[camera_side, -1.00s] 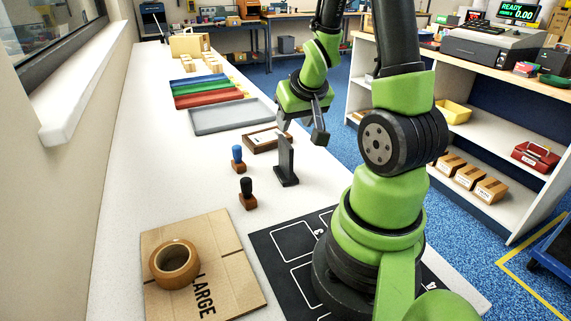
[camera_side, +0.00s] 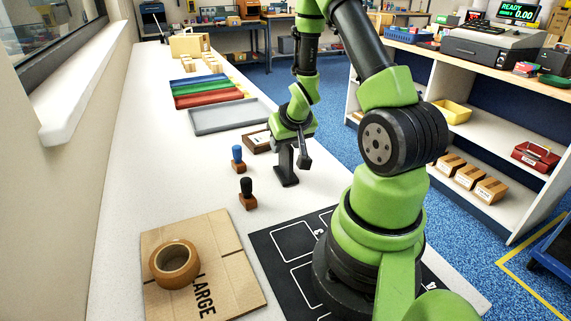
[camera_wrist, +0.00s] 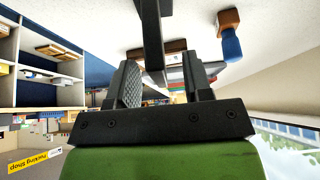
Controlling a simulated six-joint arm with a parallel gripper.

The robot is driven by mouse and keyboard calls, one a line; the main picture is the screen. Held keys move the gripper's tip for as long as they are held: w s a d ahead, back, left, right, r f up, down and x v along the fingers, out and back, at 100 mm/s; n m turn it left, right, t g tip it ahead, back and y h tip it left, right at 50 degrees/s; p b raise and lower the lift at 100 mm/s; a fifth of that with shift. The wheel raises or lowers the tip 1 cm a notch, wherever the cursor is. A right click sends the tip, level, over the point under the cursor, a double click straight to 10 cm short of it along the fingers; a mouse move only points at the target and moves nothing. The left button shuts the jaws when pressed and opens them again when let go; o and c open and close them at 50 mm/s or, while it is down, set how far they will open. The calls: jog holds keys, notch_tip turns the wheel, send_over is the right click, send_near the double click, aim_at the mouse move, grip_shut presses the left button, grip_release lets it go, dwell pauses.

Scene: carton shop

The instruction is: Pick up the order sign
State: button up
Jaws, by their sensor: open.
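The order sign (camera_side: 286,173) is a dark upright plate on a small foot, standing on the white counter, seen nearly edge-on from the side. Its upper part is partly hidden by my gripper (camera_side: 291,152). The jaws are open; one finger shows right of the sign. In the wrist view the sign (camera_wrist: 152,36) is a dark bar running down from the top edge to between the fingers of my gripper (camera_wrist: 161,80). Gaps show beside it, and I cannot tell whether either finger touches it.
A blue-handled stamp (camera_side: 238,158) and a black-handled stamp (camera_side: 247,194) stand left of the sign. A wooden tray (camera_side: 255,143) lies just behind, with a grey tray (camera_side: 228,118) farther back. Cardboard (camera_side: 160,238) with a tape roll (camera_side: 174,264) lies in front.

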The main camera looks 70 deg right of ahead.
jog(key=shift+f, duration=0.2)
grip_shut()
jog(key=shift+r, duration=0.1)
